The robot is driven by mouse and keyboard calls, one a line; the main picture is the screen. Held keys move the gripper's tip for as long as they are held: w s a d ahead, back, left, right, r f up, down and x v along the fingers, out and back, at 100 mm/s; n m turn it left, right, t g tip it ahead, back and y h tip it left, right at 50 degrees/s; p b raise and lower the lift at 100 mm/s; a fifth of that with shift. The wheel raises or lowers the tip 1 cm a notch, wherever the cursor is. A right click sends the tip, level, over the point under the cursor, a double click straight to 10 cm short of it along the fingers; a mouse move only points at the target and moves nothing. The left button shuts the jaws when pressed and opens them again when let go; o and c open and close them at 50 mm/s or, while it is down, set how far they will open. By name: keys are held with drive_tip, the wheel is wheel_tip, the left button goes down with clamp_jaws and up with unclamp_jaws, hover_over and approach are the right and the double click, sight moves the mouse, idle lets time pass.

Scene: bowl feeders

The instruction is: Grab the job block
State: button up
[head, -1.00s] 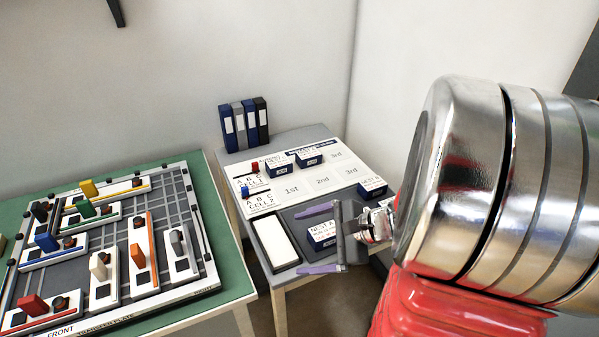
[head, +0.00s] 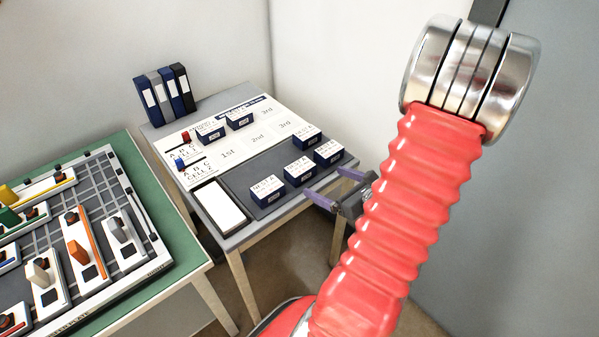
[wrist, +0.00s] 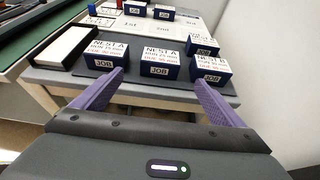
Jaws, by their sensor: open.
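Several dark blue job blocks with white printed tops stand on the small grey table. Three are in a row near its right front edge: a left one (head: 267,192), a middle one (head: 299,173) and a right one (head: 328,154). My gripper (head: 335,187) is just off that edge, purple fingers apart and empty, pointing at the row. In the wrist view, the middle block (wrist: 160,66) is beyond the gap between the fingertips (wrist: 160,80), apart from both. The left block (wrist: 104,62) and right block (wrist: 210,70) stand either side, partly behind the fingers.
Another job block (head: 307,138) stands behind the row, and two more (head: 239,121) are on the white ranking board (head: 230,168). A white pad in a black tray (head: 218,206) is left of the row. Binders (head: 165,92) stand behind. A green table (head: 180,232) is at left.

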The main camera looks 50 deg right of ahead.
sight(300, 171)
drive_tip(key=shift+w, duration=0.1)
drive_tip(key=shift+x, duration=4.2)
drive_tip(key=shift+x, duration=2.65)
drive_tip(key=shift+c, duration=0.7)
drive_tip(key=c, duration=1.1)
